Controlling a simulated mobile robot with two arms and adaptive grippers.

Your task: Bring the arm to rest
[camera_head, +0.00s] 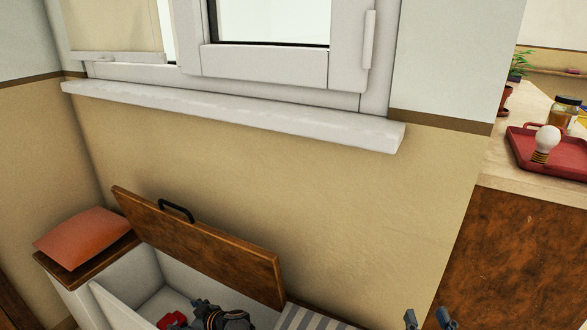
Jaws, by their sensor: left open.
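My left gripper (197,314) is low in the picture, at the opening of a white storage bench (148,273). It is dark grey, open and partly cut off by the bottom edge. A small red object (172,319) lies in the bench just left of its fingers; I cannot tell whether they touch. My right gripper (428,319) shows only two grey fingertips at the bottom edge, apart, with nothing seen between them. The rest of both arms is out of view.
The bench's brown wooden lid (205,245) stands raised beside the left gripper. An orange cushion (85,238) lies at the left end and a striped pad (305,319) at the right. The window sill (240,117) juts out above. A counter at right holds a red tray (520,140) and a bulb (546,140).

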